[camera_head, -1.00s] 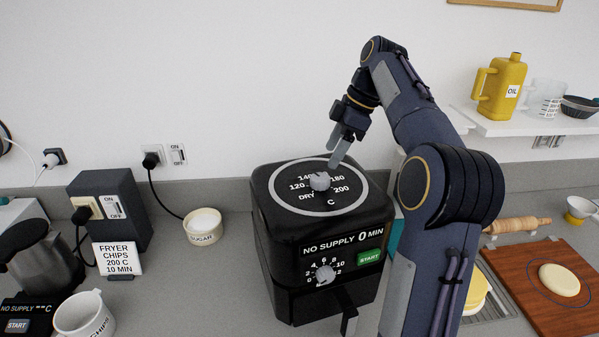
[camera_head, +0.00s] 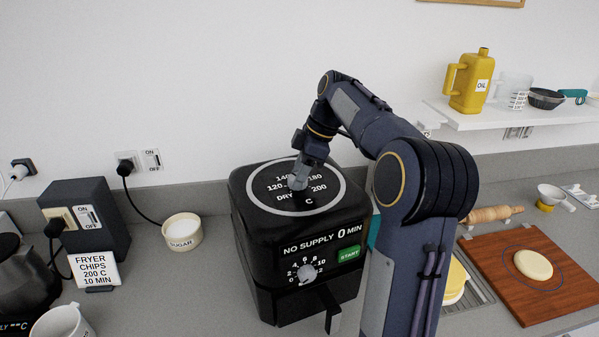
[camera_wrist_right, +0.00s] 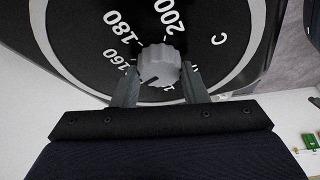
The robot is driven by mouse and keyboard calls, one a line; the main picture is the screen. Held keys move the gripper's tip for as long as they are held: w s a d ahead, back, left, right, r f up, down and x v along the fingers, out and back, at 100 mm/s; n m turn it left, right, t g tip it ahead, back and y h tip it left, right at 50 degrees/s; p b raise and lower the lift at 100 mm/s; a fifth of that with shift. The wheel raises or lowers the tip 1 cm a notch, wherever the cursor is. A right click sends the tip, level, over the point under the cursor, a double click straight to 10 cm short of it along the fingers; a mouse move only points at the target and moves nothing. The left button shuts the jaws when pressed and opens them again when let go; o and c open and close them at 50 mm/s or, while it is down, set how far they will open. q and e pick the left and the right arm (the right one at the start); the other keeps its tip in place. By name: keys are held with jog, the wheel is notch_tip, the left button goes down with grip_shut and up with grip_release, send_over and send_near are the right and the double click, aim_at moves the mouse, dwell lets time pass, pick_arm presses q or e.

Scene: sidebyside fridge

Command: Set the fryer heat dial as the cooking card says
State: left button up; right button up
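The black fryer (camera_head: 262,238) stands on the counter and its panel reads NO SUPPLY 0 MIN. The grey heat dial (camera_wrist_right: 158,62) sits on its top, ringed by markings including DRY, 120, 140, 160, 180 and 200 C. My right gripper (camera_head: 297,180) is down at the dial; in the right wrist view its two fingers (camera_wrist_right: 160,80) stand on either side of it. I cannot tell whether they press on it. The dial's pointer setting is unclear. The cooking card (camera_head: 94,270) reads FRYER CHIPS 200 C 10 MIN. My left gripper is out of view.
A time dial (camera_head: 308,274) and green START button (camera_head: 349,254) are on the fryer's front. A dark switch box (camera_head: 88,218), sugar bowl (camera_head: 182,233) and white mug (camera_head: 62,322) stand left. A wooden board (camera_head: 500,285) with dough lies right.

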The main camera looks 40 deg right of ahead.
jog(key=c, duration=0.4)
